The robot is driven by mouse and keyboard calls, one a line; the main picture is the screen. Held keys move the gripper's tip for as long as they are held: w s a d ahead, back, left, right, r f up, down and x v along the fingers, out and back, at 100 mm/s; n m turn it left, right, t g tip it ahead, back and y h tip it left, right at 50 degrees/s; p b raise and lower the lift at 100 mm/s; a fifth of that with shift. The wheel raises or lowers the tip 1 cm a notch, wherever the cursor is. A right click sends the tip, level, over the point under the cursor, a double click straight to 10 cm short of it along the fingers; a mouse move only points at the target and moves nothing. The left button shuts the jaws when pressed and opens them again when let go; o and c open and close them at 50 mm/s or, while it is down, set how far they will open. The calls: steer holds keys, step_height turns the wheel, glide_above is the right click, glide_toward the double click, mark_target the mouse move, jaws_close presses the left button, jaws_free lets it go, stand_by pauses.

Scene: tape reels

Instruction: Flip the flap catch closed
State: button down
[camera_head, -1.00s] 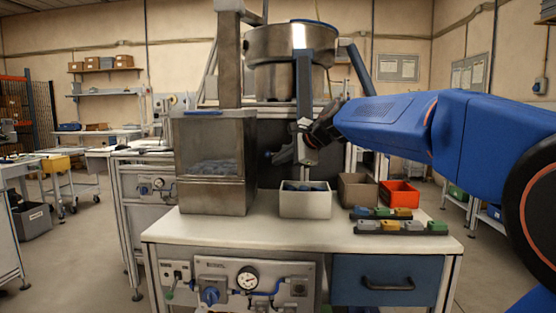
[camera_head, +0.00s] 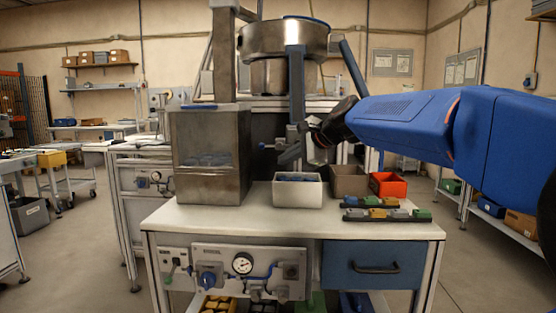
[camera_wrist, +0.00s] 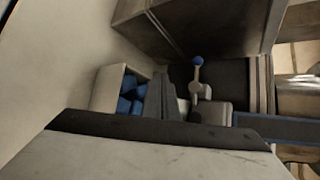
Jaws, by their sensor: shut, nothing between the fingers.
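The flap catch appears to be the small lever with a blue ball knob (camera_wrist: 197,62) in the wrist view; it stands out from a pale pivot beside the chute's lower end. In the head view its blue knob (camera_head: 264,146) shows left of the blue-grey chute post (camera_head: 296,90). My gripper (camera_head: 318,142) is shut and empty, just right of the post's lower end and apart from the knob. The wrist view shows a large pale and dark body across the bottom, which hides part of the chute.
A white bin (camera_head: 298,196) with blue parts sits under the chute. A metal hopper box (camera_head: 210,160) stands left of it. A brown bin (camera_head: 349,182), an orange bin (camera_head: 388,184) and racks of coloured blocks (camera_head: 385,214) are at right. The bench front (camera_head: 250,222) is clear.

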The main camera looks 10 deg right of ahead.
steer(key=shift+s+d+r, duration=0.25)
steer(key=shift+s+d, duration=0.2)
steer(key=shift+s, duration=0.25)
steer(key=shift+s+d+r, duration=0.2)
steer(key=shift+s+d, duration=0.25)
steer(key=shift+s, duration=0.2)
steer(key=shift+s+d+r, duration=0.25)
steer(key=shift+s+d, duration=0.2)
steer(key=shift+s, duration=0.25)
steer(key=shift+s+d, duration=0.1)
